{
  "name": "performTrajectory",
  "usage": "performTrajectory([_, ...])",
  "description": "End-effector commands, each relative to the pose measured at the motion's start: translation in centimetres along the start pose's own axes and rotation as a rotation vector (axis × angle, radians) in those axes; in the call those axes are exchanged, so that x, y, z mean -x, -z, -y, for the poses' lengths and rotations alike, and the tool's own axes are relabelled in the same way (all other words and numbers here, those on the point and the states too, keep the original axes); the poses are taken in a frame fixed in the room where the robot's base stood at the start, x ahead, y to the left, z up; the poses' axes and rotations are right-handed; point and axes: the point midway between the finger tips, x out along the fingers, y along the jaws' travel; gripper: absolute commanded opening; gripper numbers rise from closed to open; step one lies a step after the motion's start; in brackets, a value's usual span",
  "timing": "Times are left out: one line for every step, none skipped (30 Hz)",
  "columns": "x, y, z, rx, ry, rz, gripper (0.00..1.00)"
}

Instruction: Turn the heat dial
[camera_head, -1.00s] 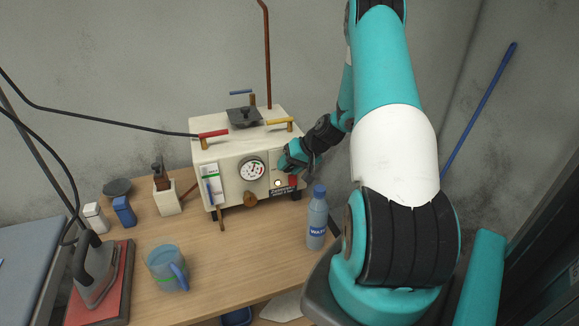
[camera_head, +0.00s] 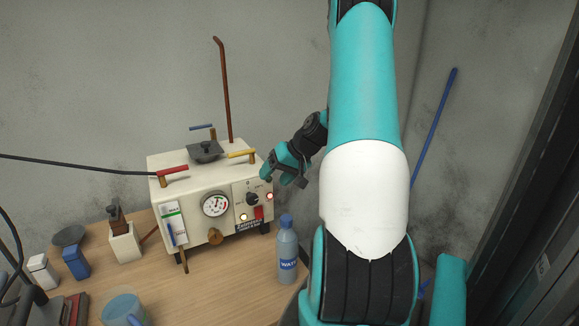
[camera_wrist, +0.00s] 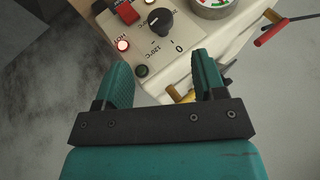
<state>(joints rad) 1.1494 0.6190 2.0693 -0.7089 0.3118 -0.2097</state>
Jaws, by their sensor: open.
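The heat dial is a black knob with a white pointer line (camera_wrist: 160,22), on the front panel of a cream boiler box (camera_head: 190,250). In the head view the dial (camera_head: 252,199) shows at the right of the box front. In the head view my gripper (camera_head: 269,176) is at the box's right upper corner.
A pressure gauge (camera_head: 215,204), a red switch (camera_wrist: 126,12) and a dark green lamp (camera_wrist: 141,70) are near the dial. A water bottle (camera_head: 287,250) stands at the right front. Yellow (camera_head: 241,154) and red (camera_head: 172,169) handles top the box.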

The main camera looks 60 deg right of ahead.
Motion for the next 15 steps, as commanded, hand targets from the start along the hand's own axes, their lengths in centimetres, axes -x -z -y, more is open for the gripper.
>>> performTrajectory([1.1,0.0,-0.2,0.001,-0.003,-0.006,0.64])
performTrajectory([1.9,0.0,-0.2,0.001,-0.003,-0.006,0.64])
performTrajectory([2.7,0.0,-0.2,0.001,-0.002,-0.006,0.64])
performTrajectory([3.3,0.0,-0.2,0.001,-0.003,-0.005,0.64])
performTrajectory([3.8,0.0,-0.1,0.001,-0.003,-0.004,0.64])
performTrajectory([4.5,0.0,-0.1,0.001,-0.002,-0.004,0.64])
performTrajectory([4.9,0.0,-0.1,0.000,-0.001,-0.004,0.64])
performTrajectory([5.3,0.0,-0.1,-0.001,-0.001,-0.002,0.64])
performTrajectory([5.7,0.0,-0.1,0.000,-0.001,-0.002,0.64])
performTrajectory([6.0,0.0,-0.1,0.000,-0.001,-0.002,0.64])
performTrajectory([6.2,0.0,0.0,0.000,0.000,-0.001,0.64])
performTrajectory([6.4,0.0,0.0,0.000,0.000,-0.001,0.64])
performTrajectory([6.5,0.0,0.0,0.000,0.000,-0.001,0.64])
performTrajectory([6.6,0.0,0.0,0.000,0.001,0.000,0.64])
performTrajectory([6.7,0.0,0.0,0.000,0.001,0.000,0.64])
